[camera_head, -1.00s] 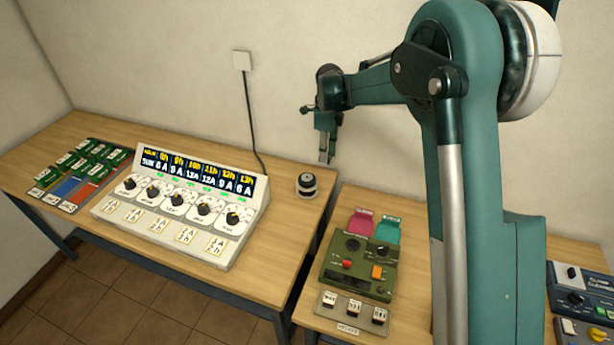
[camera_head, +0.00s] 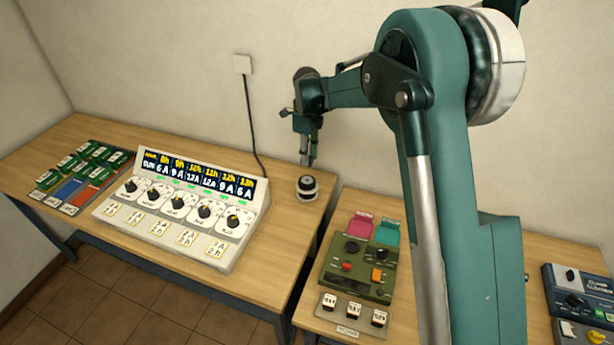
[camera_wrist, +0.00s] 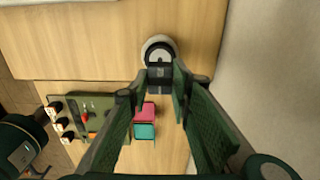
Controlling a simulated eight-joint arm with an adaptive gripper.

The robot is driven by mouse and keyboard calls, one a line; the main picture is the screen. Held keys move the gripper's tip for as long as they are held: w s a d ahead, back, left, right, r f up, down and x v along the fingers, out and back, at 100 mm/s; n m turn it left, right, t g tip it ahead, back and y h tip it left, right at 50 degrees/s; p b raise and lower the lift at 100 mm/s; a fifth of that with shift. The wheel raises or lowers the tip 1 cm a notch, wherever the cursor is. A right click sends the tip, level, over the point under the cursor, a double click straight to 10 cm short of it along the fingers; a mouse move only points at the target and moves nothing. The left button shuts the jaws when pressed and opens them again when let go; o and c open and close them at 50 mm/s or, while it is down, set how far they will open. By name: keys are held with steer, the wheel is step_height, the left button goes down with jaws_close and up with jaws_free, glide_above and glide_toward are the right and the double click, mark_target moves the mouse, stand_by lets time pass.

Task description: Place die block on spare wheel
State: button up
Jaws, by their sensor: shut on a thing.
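My gripper (camera_head: 307,148) is shut on the die block (camera_wrist: 160,82), a small dark block between its fingertips in the wrist view. In the head view my gripper points down just above the spare wheel (camera_head: 307,189), a small round black and white piece near the right end of the left table. The wheel also shows in the wrist view (camera_wrist: 158,41), where the block overlaps its near edge. I cannot tell whether the block touches the wheel. The block is hard to make out in the head view.
A grey dial panel with a display (camera_head: 180,205) stands left of the wheel. A green control box (camera_head: 356,268) and pink and teal pieces are on the right table (camera_head: 312,290). A gap separates the tables. A wall with a cable rises behind.

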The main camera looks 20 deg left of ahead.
glide_above(307, 180)
steer(key=shift+s+f, duration=0.1)
steer(key=shift+f, duration=2.4)
steer(key=shift+f, duration=1.85)
steer(key=shift+f, duration=0.2)
steer(key=o, duration=1)
steer(key=shift+r+p, duration=0.25)
steer(key=shift+p, duration=0.05)
step_height(307, 180, up, 12)
steer(key=shift+f+b, duration=0.1)
steer(key=shift+b, duration=0.2)
